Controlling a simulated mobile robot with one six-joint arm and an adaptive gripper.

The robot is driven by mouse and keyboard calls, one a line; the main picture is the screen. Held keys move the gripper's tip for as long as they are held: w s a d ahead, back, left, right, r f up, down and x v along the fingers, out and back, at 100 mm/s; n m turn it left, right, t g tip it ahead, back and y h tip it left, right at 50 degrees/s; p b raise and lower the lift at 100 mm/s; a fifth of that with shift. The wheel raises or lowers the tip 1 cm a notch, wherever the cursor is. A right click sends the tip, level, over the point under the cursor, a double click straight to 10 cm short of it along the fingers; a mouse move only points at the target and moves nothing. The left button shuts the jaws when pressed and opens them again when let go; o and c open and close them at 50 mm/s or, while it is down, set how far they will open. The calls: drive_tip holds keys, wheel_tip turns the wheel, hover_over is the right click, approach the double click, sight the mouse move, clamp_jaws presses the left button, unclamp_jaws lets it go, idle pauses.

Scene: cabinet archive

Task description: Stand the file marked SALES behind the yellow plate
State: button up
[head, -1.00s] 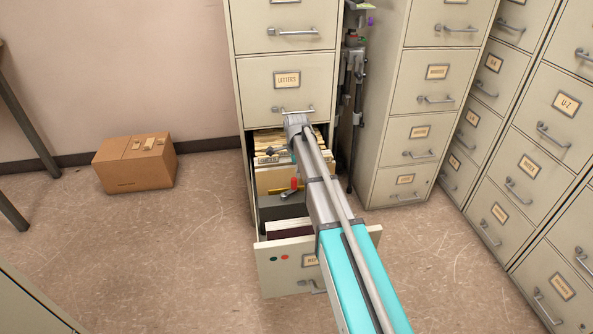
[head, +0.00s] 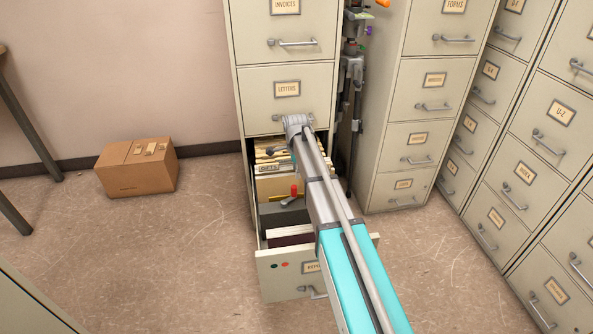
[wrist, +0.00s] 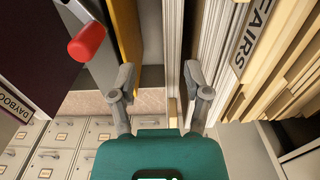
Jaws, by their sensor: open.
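My gripper (wrist: 158,78) is open inside the pulled-out bottom drawer. Its two fingers stand apart, with the pale edges of a file (wrist: 172,55) showing between them. The yellow plate (wrist: 125,35) is beyond the left finger in the wrist view; in the head view the plate (head: 278,186) stands in front of the row of files. I cannot read SALES on any label. In the head view my arm hides part of the files and most of the gripper.
A red knob (wrist: 88,42) sticks up near the plate. A dark DAYBOOK volume (wrist: 38,50) lies to the left in the wrist view. The drawer front (head: 276,282) is pulled out. Closed cabinets (head: 405,140) stand to the right; a carton (head: 135,172) sits on the floor.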

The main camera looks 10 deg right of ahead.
drive_tip(key=shift+r+p, duration=1.6)
drive_tip(key=shift+r, duration=0.2)
drive_tip(key=shift+f, duration=0.15)
wheel_tip(320, 180, down, 7)
drive_tip(key=b, duration=0.7)
wheel_tip(320, 180, up, 21)
drive_tip(key=p, duration=2)
drive_tip(key=shift+p, duration=0.4)
drive_tip(key=s+d+n, duration=0.1)
drive_tip(key=s+n, duration=1.7)
drive_tip(key=s, duration=1.2)
wheel_tip(320, 180, up, 18)
drive_tip(key=p, duration=1.8)
drive_tip(key=shift+w+d+r, duration=0.2)
drive_tip(key=shift+w+r, duration=0.05)
drive_tip(key=shift+w, duration=0.2)
